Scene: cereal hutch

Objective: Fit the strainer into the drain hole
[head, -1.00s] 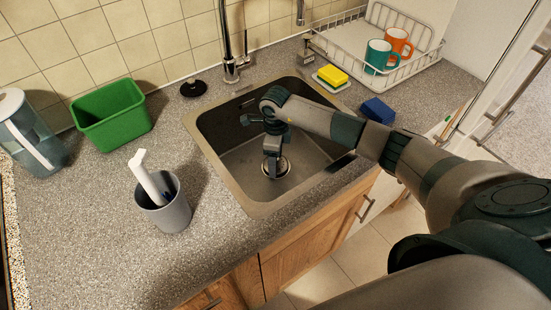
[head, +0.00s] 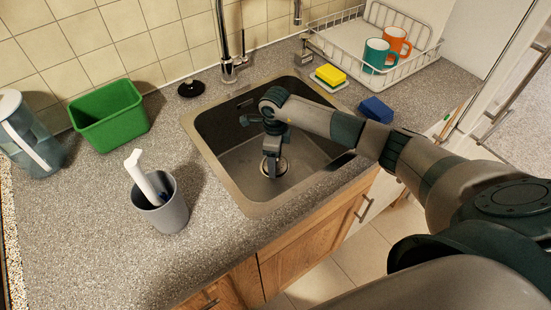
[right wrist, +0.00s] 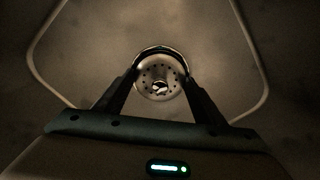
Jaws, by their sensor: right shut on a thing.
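The strainer (right wrist: 160,78) is a round metal piece with small holes, between the fingers of my right gripper (right wrist: 159,84) in the right wrist view. In the head view, my right gripper (head: 271,170) points down into the sink (head: 232,165), low over its floor at the drain. My right gripper is shut on the strainer. The drain hole is mostly hidden under the strainer and fingers; a round rim (head: 282,166) shows beside the gripper. I cannot tell whether the strainer is seated or just above the hole. My left gripper is not in view.
The sink walls surround my right gripper, and the faucet (head: 229,65) stands behind. A black stopper (head: 191,89), green bin (head: 110,115) and grey cup (head: 163,208) stand left. A yellow sponge (head: 330,75), blue sponge (head: 376,109) and dish rack (head: 345,50) are right.

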